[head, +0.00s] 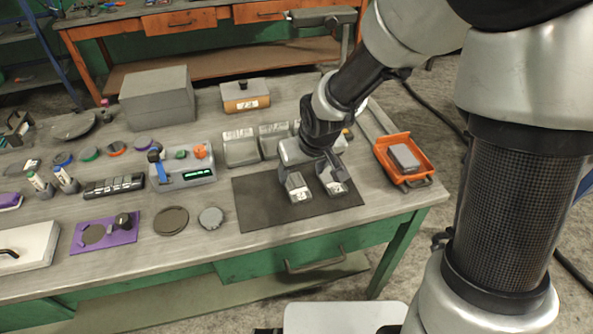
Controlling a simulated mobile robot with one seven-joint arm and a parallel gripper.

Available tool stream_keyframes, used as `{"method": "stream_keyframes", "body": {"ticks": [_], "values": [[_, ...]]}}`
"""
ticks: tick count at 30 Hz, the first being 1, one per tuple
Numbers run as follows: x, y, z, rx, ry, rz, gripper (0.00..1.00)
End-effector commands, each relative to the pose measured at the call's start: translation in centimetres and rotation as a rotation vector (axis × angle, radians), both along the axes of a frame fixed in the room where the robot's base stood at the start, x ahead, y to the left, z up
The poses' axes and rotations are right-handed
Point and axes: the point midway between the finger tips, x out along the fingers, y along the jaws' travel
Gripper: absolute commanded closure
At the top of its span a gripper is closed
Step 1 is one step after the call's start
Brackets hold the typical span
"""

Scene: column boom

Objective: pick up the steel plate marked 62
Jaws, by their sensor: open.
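My gripper (318,190) is over the black mat (262,206) near the front right of the bench, with its two fingers apart. I see nothing held between them. Just behind and left of it stand several grey blocks or plates with pale labels in a row. The left one (240,148) and the middle one (272,141) show well, while those farther right are partly hidden by my wrist. I cannot read the number 62 on any label, so I cannot tell which is the plate marked 62.
An orange tray (419,146) holding a grey block (404,157) sits at the bench's right end. A device with a green display (185,170) stands left of the mat. A big grey box (158,98) and a labelled block (246,97) stand at the back.

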Motion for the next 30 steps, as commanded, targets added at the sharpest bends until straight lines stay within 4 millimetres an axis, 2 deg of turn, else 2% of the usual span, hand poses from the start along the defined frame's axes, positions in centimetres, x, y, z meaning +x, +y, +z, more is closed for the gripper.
{"method": "stream_keyframes", "body": {"ticks": [1,3,11,19,29,30], "values": [[0.3,0.3,-1.3,0.000,0.003,0.004,0.34],[0.7,0.3,-2.2,0.000,0.002,0.001,0.34],[1.4,0.6,-3.9,-0.001,0.002,0.001,0.34],[2.6,1.0,-7.5,-0.001,0.002,0.001,0.34],[3.0,1.0,-8.2,-0.001,-0.001,0.000,0.34],[3.0,1.1,-8.2,-0.001,-0.001,0.000,0.39]]}}
